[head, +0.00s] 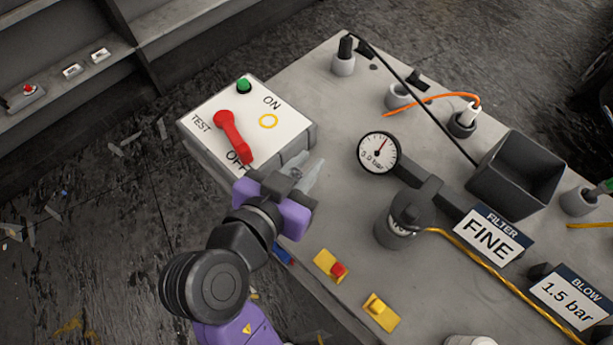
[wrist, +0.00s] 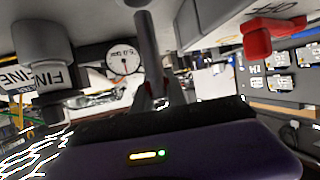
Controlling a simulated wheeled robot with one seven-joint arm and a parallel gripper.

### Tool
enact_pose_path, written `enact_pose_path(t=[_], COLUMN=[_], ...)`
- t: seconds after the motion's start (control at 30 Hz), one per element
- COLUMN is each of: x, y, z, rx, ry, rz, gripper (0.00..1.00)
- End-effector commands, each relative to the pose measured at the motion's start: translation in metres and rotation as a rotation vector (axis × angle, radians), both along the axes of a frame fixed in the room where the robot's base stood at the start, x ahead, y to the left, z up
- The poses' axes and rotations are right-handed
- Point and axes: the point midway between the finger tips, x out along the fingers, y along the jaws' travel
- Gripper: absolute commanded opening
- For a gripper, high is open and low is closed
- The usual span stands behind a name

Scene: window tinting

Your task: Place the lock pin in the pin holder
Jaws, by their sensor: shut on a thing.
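My gripper (head: 308,178) is beside the right front corner of the white-topped switch box, over the grey bench. In the wrist view its fingers (wrist: 154,100) are shut on a dark grey rod (wrist: 149,48), which I take to be the lock pin. The rod stretches away from the fingers to the top of that view. In the head view I cannot clearly make out the rod near the fingers. I cannot tell for certain which fixture is the pin holder; several grey round cups (head: 344,65) stand on the bench.
The switch box (head: 205,125) has a red lever (head: 232,138) pointing to OFF and a green button (head: 244,86). A gauge (head: 378,153), a grey canister (head: 393,236), a black bin (head: 490,190) and yellow blocks (head: 380,312) occupy the bench (head: 345,215). Cables cross its right side.

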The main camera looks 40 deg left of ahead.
Motion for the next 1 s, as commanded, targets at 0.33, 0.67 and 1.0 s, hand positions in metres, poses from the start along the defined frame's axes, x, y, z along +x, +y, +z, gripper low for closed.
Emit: enact_pose_path(t=[0.33,0.67,1.0], x=[0.0,0.0,0.0], y=[0.0,0.0,0.0], z=[-0.037,-0.05,-0.054], rx=[-0.004,0.001,0.0], ry=[0.0,-0.001,0.0], rz=[0.001,0.0,0.0], gripper=[0.0,0.0,0.39])
